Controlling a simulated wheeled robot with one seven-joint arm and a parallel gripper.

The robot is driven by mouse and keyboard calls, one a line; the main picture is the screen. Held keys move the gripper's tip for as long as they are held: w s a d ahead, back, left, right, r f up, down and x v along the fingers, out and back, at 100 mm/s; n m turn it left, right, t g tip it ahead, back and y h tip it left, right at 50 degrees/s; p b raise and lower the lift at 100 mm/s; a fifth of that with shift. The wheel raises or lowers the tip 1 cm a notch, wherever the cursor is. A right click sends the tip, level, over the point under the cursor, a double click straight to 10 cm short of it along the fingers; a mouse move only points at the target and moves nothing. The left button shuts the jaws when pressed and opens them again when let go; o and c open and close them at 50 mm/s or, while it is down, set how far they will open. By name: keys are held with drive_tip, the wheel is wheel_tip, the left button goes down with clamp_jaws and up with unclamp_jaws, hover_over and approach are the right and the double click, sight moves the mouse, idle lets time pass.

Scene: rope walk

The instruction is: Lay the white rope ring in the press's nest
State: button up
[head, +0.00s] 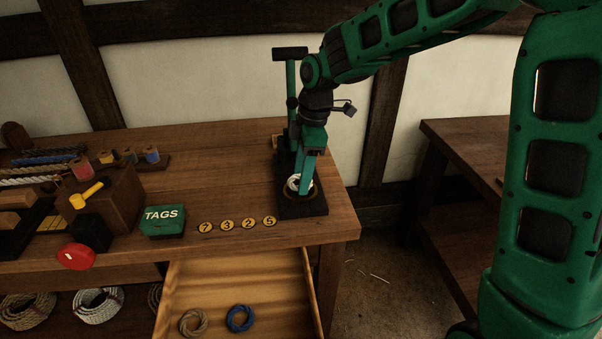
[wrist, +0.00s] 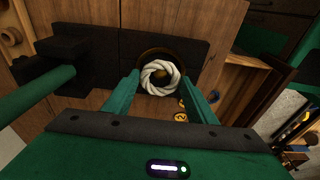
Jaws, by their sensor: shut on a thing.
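The white rope ring (head: 293,183) is held in my gripper (head: 303,190), above or at the press's nest (head: 314,189). In the wrist view the ring (wrist: 148,78) sits between my two green fingertips (wrist: 162,78). I cannot tell whether the ring touches the nest. The press (head: 302,209) has a black base and a green column with a black top bar at the bench's right end. My fingers hide part of the ring and nest in the head view.
Several numbered yellow discs (head: 227,224) and a green TAGS box (head: 163,221) lie left of the press. An open drawer (head: 280,278) below holds a tan ring (head: 193,323) and a blue ring (head: 240,318). The bench (head: 225,170) behind the discs is clear.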

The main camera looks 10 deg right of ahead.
drive_tip(key=shift+f, duration=0.85)
drive_tip(key=o, duration=1.1)
drive_tip(key=shift+c, duration=0.2)
drive_tip(key=shift+r, duration=0.1)
wheel_tip(320, 180, up, 10)
drive_tip(key=d, duration=0.1)
drive_tip(key=shift+d+r, duration=0.25)
drive_tip(key=shift+d, duration=0.05)
drive_tip(key=shift+w, duration=0.1)
